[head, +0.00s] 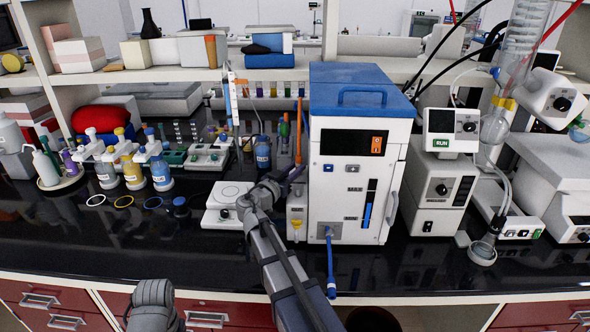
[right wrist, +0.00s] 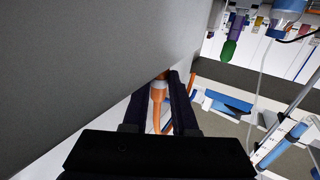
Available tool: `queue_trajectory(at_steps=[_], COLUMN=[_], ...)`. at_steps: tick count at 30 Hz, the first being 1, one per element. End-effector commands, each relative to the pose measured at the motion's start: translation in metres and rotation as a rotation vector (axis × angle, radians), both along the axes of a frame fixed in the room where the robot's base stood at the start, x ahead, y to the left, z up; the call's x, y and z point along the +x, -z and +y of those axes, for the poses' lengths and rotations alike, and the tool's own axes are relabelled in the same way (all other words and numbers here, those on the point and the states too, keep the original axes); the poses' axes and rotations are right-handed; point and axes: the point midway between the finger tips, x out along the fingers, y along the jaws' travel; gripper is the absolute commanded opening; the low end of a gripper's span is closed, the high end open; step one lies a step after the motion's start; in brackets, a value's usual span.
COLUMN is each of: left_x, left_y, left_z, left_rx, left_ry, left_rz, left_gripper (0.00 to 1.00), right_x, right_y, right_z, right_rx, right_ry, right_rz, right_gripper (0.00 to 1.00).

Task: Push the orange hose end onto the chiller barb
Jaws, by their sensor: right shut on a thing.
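The chiller (head: 355,185) is a white box with a blue lid, right of centre in the head view. The orange hose (head: 298,132) runs upright beside its left side. My right gripper (head: 292,174) is at that side, low on the hose. In the right wrist view, the jaws (right wrist: 172,98) are shut on the orange hose end (right wrist: 158,100), close to a large grey panel (right wrist: 85,75). I cannot make out the barb, nor tell whether the hose touches it. My left gripper is out of view; a grey part of my left arm shows at the bottom.
A blue hose (head: 331,270) hangs from the chiller's lower front. A white instrument (head: 435,185) stands close to the chiller's right. The black bench front (head: 130,240) is clear at the left.

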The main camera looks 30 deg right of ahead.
Motion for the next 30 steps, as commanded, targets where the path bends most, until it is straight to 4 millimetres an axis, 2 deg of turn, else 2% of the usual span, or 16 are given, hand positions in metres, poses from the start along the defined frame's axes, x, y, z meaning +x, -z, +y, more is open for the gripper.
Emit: queue_trajectory(at_steps=[6, 7, 16, 30], left_x=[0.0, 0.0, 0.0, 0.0], left_y=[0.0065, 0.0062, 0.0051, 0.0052], left_z=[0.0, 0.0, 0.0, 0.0], left_rx=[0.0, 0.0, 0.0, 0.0], left_ry=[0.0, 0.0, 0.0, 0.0], left_rz=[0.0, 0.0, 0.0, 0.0], left_gripper=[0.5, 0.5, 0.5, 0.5], right_x=[0.0, 0.0, -0.0001, -0.0035], right_y=[0.0065, 0.0062, 0.0052, 0.0053], right_z=[0.0, 0.0, 0.0, 0.004], right_rx=[0.0, 0.0, 0.0, 0.0], right_ry=[0.0, 0.0, 0.0, 0.001], right_rz=[0.0, 0.0, 0.0, 0.0], right_gripper=[0.0, 0.27, 0.61, 0.61])
